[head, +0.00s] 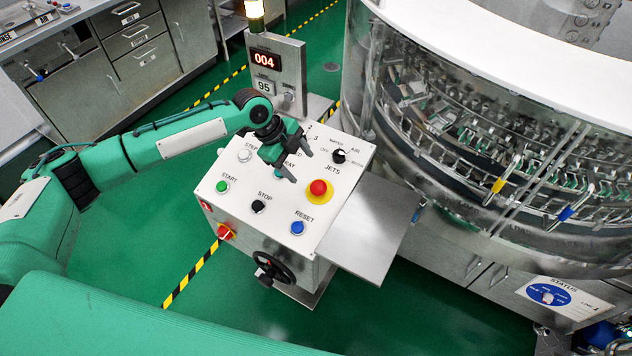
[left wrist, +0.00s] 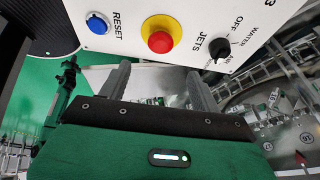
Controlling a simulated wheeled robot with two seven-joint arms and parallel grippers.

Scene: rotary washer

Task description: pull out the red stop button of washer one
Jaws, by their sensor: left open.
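The red stop button (head: 318,187) is a mushroom knob on a yellow round plate, on the white control panel (head: 240,203) in the head view. It also shows in the left wrist view (left wrist: 160,42), near the top middle. My left gripper (head: 301,166) is open and empty, above the panel and up and left of the red button in the head view. In the left wrist view its two fingers (left wrist: 160,80) point toward the panel, apart from the button. My right gripper is not in view.
On the panel are a blue reset button (head: 297,228), a black stop button (head: 258,206), a green start button (head: 222,186) and a black water/air knob (head: 338,156). A display post (head: 277,75) reading 004 stands behind. The glass-walled washer (head: 480,130) is at right.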

